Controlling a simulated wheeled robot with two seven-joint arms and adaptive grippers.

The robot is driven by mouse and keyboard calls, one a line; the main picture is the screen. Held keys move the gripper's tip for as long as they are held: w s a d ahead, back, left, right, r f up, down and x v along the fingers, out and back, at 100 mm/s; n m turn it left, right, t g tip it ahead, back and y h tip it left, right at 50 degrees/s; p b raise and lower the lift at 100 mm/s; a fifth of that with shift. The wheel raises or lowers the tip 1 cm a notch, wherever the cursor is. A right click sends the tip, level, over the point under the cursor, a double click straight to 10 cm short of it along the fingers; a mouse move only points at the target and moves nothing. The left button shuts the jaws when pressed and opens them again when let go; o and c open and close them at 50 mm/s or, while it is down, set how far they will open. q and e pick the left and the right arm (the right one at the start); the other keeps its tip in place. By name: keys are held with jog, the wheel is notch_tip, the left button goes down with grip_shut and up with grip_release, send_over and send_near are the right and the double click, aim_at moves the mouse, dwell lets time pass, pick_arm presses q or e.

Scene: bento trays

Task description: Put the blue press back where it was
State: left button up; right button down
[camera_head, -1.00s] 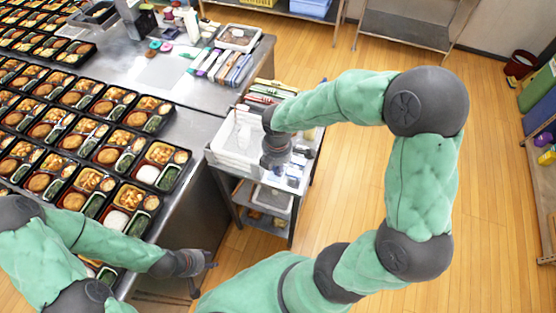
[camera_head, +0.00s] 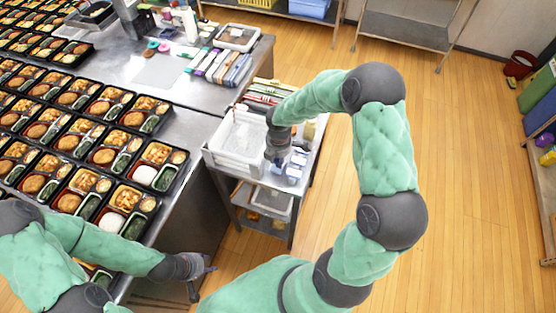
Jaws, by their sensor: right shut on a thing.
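My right gripper (camera_head: 278,160) is over the right part of a small steel cart, pointing down and shut on what appears to be the blue press. Only a small dark-blue bit of it shows under the fingers, so its outline and whether it touches the cart top cannot be told. Small white and blue items (camera_head: 297,162) lie on the cart top just right of the gripper. My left gripper (camera_head: 203,278) is at the lower middle, beside the bento counter, with its fingers apart and empty.
White stacked baskets (camera_head: 238,142) stand on the cart's left, close to my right gripper. Colored folders or boxes (camera_head: 268,92) lie at its back. The counter on the left holds many bento trays (camera_head: 150,176). The wooden floor (camera_head: 460,200) right of the cart is clear.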

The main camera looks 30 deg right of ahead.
jog(key=shift+f, duration=0.15)
jog(key=c, duration=1)
grip_release()
jog(key=shift+f, duration=0.1)
jog(key=shift+r, duration=0.35)
jog(key=r, duration=0.4)
jog(key=r+p, duration=0.1)
jog(key=r, duration=0.2)
jog(key=r+p, duration=0.1)
jog(key=r, duration=0.3)
jog(key=shift+s+r, duration=0.3)
jog(key=shift+r, duration=0.05)
